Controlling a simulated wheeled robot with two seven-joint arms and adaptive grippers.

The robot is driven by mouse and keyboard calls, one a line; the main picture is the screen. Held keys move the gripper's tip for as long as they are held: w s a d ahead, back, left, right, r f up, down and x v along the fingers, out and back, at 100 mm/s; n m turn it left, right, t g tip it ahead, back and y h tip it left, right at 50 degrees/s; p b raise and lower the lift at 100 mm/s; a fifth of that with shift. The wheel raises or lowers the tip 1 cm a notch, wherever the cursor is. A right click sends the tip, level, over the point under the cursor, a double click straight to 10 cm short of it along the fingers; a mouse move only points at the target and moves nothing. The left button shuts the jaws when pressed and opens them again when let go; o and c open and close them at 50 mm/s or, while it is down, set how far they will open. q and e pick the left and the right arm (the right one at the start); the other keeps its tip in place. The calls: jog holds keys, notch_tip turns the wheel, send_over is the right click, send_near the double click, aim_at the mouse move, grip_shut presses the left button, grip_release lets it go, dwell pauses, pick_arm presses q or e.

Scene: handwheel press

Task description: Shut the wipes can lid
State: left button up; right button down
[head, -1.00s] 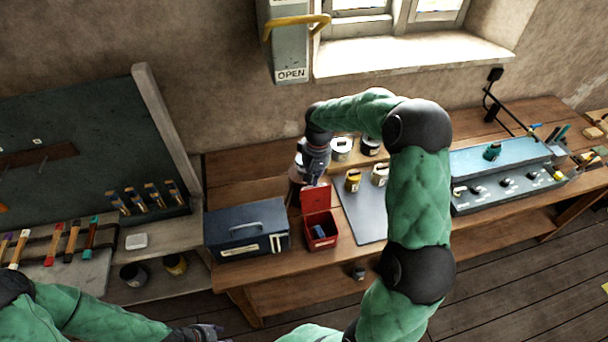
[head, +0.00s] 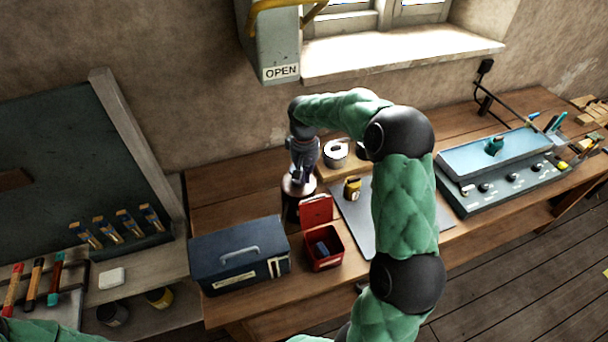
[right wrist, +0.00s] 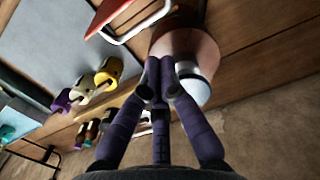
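A dark round can with a copper-brown top (head: 291,205) stands on the workbench behind the red box; I take it to be the wipes can. My right gripper (head: 300,180) is right above this can and partly covers its top. In the right wrist view the fingers (right wrist: 162,65) are drawn together with nothing visible between them. Beyond them is the round brown can top (right wrist: 185,43), with a white rounded part (right wrist: 196,82) beside the fingertips, perhaps the lid. I cannot tell whether the fingers touch it. My left gripper is out of view.
A red box (head: 338,262) with its lid raised stands just in front of the can. A dark blue toolbox (head: 215,265) is to the left. A grey mat (head: 352,212) with a yellow item (head: 352,188), and a white tin (head: 336,150), are to the right.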

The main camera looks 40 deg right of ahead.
aim_at(315, 210)
notch_tip(315, 210, down, 6)
jog(key=shift+s+f, duration=0.15)
jog(key=shift+f, duration=0.45)
